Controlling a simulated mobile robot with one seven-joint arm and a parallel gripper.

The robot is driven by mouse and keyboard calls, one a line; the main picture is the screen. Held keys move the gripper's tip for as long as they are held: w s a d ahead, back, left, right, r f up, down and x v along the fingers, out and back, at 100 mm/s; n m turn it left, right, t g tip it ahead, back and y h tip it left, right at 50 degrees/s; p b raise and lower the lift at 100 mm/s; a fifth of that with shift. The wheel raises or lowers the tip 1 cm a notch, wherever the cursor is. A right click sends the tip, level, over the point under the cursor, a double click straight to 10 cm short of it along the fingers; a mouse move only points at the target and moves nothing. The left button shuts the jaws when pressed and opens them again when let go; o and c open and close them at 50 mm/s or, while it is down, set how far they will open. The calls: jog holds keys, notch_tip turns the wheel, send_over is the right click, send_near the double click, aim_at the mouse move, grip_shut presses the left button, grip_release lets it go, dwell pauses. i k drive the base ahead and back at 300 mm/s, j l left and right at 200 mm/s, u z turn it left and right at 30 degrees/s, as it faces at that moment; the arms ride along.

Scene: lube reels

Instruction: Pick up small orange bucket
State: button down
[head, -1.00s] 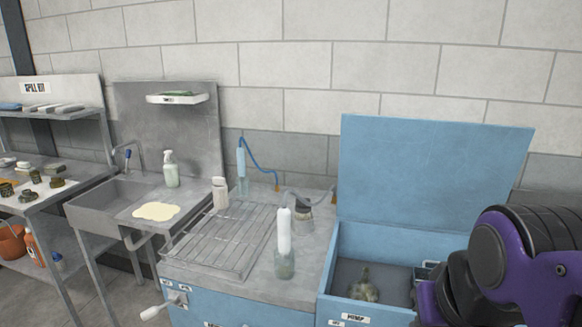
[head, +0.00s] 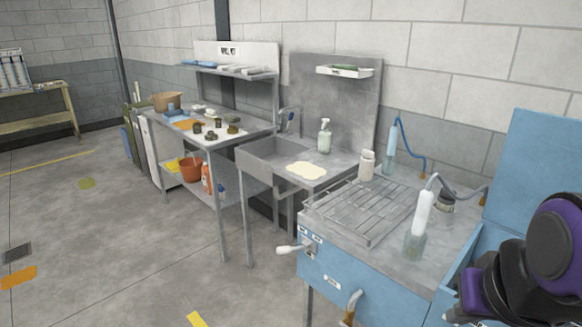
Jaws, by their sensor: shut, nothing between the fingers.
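A small orange bucket (head: 190,169) stands upright on the lower shelf of the metal bench, left of the middle in the head view. Yellow items lie just left of it, and an orange bottle (head: 206,178) stands just right of it. Part of my purple and black arm shows at the right edge, far from the bucket. My gripper cannot be made out in the head view.
The bench (head: 163,126) holds several small parts on top. A sink (head: 270,154) and a blue washing station (head: 350,280) with a wire rack (head: 358,212) stand to its right. Grey floor (head: 110,240) is open at the left and front.

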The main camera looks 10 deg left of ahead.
aim_at(191, 165)
jog(key=u, duration=1.6)
jog(key=i+j+u, duration=0.1)
jog(key=i+u, duration=0.4)
jog(key=i+z, duration=0.2)
jog(key=i, duration=1.05)
jog(key=i+u, duration=0.15)
jog(key=i, duration=1.05)
jog(key=i+j+z, duration=0.15)
jog(key=i, duration=1)
jog(key=i+z, duration=0.25)
jog(key=i, duration=0.3)
jog(key=i+z, duration=0.25)
jog(key=i, duration=0.35)
jog(key=i+z, duration=0.4)
jog(key=i+j+z, duration=0.15)
jog(key=i+z, duration=0.25)
jog(key=i, duration=0.15)
